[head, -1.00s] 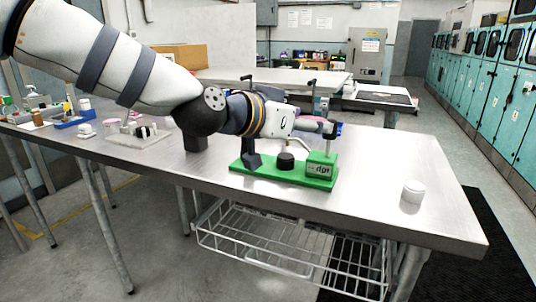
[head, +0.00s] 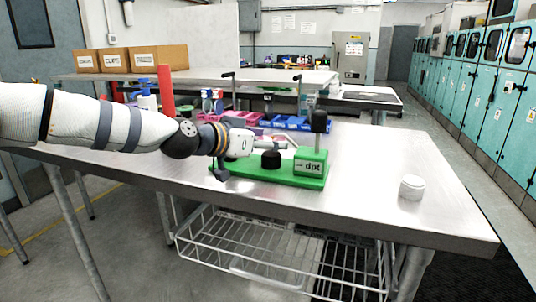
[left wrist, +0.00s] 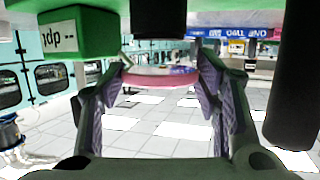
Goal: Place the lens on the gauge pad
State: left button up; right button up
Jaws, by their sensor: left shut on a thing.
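The green gauge (head: 284,176), with a block marked "dpt" (head: 309,164), stands on the steel table. Its black round pad (head: 271,160) rises from the base and also shows at the top of the left wrist view (left wrist: 158,18). My left gripper (head: 286,142) is just above and behind the pad in the head view. It is shut on the lens (left wrist: 160,77), a thin disc with a pinkish-red rim, held between the fingertips. The lens is apart from the pad in the left wrist view and is not clear in the head view. My right gripper is not in view.
A white round jar (head: 412,187) stands to the right. Pink and blue bins (head: 285,122) lie behind. The table's right part is mostly clear.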

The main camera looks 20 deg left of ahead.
pick_arm(q)
notch_tip(320, 180, down, 2)
jog(key=shift+f, duration=0.1)
jog(key=shift+s, duration=0.1)
jog(key=shift+f, duration=0.15)
jog(key=o, duration=0.9)
jog(key=shift+d, duration=0.1)
